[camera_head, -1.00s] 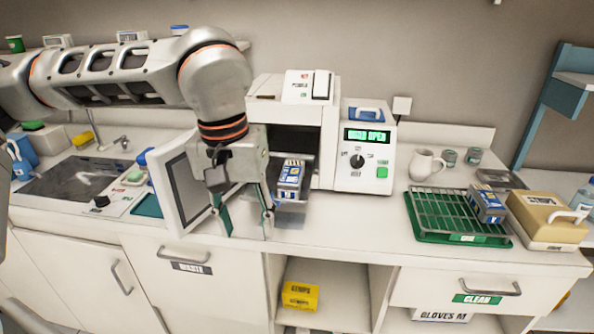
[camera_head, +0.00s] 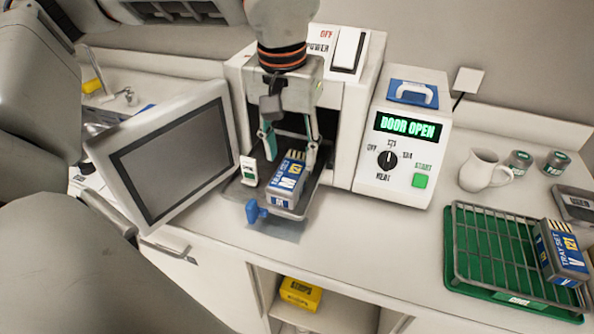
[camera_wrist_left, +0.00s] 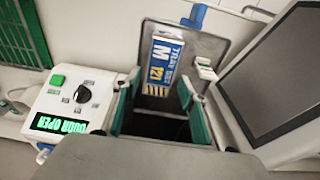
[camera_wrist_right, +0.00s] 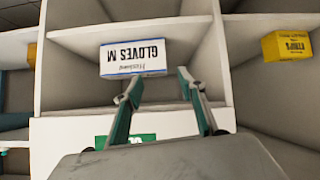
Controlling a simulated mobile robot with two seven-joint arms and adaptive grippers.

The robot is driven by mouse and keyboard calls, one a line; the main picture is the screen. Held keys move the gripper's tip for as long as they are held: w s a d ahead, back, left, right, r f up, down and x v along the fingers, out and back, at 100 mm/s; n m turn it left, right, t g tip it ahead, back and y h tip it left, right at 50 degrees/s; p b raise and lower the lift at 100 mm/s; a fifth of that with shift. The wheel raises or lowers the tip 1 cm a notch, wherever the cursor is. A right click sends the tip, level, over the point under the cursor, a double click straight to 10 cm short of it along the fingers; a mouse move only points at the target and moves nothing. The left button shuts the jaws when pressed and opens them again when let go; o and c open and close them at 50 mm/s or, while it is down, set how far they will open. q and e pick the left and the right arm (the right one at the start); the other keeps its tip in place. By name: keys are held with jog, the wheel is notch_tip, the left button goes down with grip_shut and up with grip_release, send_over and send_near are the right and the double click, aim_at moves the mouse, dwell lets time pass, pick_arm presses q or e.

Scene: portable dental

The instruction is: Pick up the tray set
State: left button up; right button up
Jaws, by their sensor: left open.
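A blue, white and grey tray set (camera_head: 286,183), marked 121, lies on the metal tray (camera_head: 262,207) pulled out at the mouth of the open steriliser (camera_head: 340,125). My left gripper (camera_head: 290,153) is open above its inner end. In the left wrist view the tray set (camera_wrist_left: 160,62) lies beyond the open left fingers (camera_wrist_left: 158,105), apart from them. A second tray set (camera_head: 562,252) stands on the green rack (camera_head: 480,287) at right. My right gripper (camera_wrist_right: 159,82) is open and empty, facing the shelves under the counter; the head view does not show it.
The open steriliser door (camera_head: 180,155) stands just left of the tray. The control panel (camera_head: 400,150) reads DOOR OPEN. A white jug (camera_head: 483,170) stands behind the rack. A glove box (camera_wrist_right: 135,57) and a yellow box (camera_wrist_right: 288,45) sit on lower shelves.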

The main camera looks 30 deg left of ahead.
aim_at(291, 169)
pick_arm(q)
jog(key=shift+s+f, duration=0.1)
jog(key=shift+f, duration=0.45)
jog(key=f, duration=0.3)
jog(key=w+f, duration=0.1)
jog(key=f, duration=0.1)
jog(key=shift+a, duration=0.15)
jog(key=shift+r, duration=0.1)
jog(key=c, duration=0.9)
